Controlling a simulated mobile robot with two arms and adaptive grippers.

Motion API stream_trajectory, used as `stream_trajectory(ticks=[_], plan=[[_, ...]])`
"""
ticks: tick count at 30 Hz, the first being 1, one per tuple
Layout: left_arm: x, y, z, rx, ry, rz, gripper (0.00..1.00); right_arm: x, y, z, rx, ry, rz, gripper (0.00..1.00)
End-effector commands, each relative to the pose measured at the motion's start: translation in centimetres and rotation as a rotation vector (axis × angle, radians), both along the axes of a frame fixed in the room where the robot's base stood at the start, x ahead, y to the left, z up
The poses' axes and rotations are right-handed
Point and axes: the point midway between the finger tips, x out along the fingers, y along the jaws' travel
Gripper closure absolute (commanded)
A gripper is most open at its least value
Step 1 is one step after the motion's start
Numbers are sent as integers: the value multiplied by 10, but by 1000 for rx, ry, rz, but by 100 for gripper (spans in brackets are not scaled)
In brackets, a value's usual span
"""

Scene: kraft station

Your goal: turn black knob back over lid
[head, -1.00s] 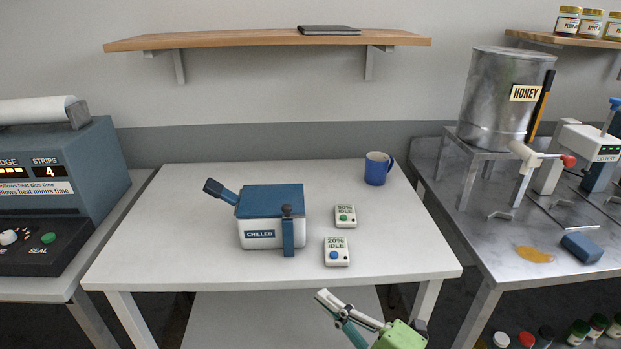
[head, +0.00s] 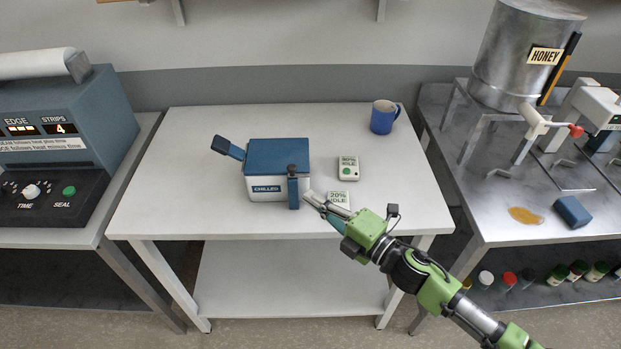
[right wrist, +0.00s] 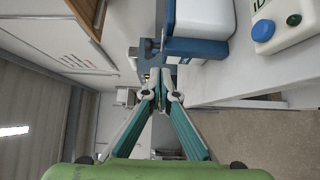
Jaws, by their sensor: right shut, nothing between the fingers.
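A white box labelled CHILLED (head: 265,186) with a blue lid (head: 278,153) sits on the white table. A blue upright bar with a black knob (head: 292,170) at its top stands at the box's front right. A blue handle with a dark end (head: 222,144) sticks out at the left. My right gripper (head: 308,197) is shut and empty, just right of the bar's lower part. In the right wrist view its fingertips (right wrist: 160,78) are close to the blue bar; I cannot tell whether they touch. My left gripper is out of view.
Two small button boxes stand right of the cooler: a 50% one (head: 348,168) and a 20% one (head: 339,198), the latter partly behind my gripper. A blue mug (head: 383,117) stands at the back right. The table's left side is clear.

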Motion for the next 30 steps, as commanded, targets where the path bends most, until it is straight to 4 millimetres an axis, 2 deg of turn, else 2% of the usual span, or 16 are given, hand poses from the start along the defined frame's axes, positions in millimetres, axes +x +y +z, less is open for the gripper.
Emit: stream_trajectory(ticks=[2, 10, 25, 30], plan=[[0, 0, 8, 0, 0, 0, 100, 13, 11, 4, 1, 0, -1, 100], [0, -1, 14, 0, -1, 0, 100, 42, 8, 0, 0, 1, -1, 100], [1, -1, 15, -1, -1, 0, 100, 48, 8, -1, 1, 1, 1, 100], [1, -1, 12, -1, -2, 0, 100, 48, -1, -2, -2, 1, 10, 100]])
